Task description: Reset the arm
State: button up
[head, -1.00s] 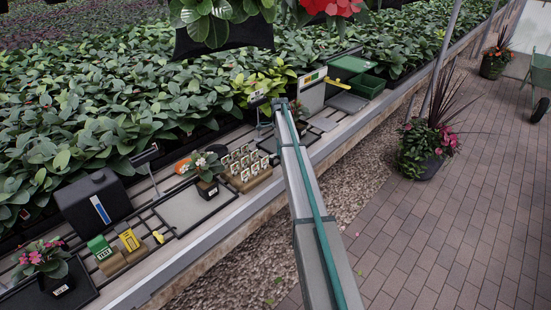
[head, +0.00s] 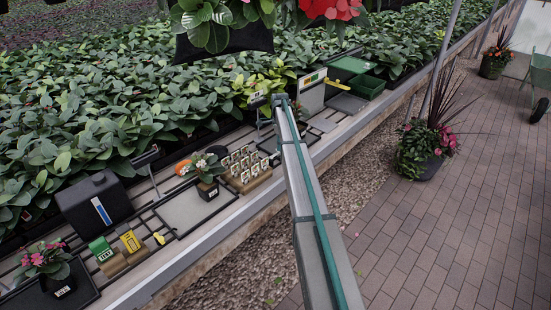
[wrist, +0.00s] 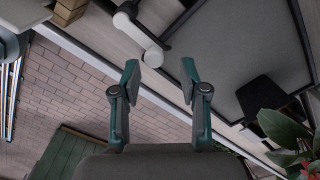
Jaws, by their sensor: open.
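My gripper (wrist: 160,76) shows in the wrist view with its two teal fingers spread apart and nothing between them. Beyond the fingertips lie a bench edge and, past it, a brick floor (wrist: 75,75). My gripper cannot be made out in the head view. There, a long grey beam with a teal strip runs up the middle over the bench edge; I leave open what it belongs to.
A potted plant (head: 207,170) stands on the bench beside a wooden holder of labels (head: 245,170). A black box (head: 92,203) and a pink-flowered plant (head: 52,265) are at left. Green trays (head: 366,86) are at the far end. The brick aisle (head: 450,230) has open room.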

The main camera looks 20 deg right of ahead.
jog(key=shift+r+p, duration=0.6)
jog(key=shift+r, duration=1.55)
jog(key=shift+s+f, duration=0.1)
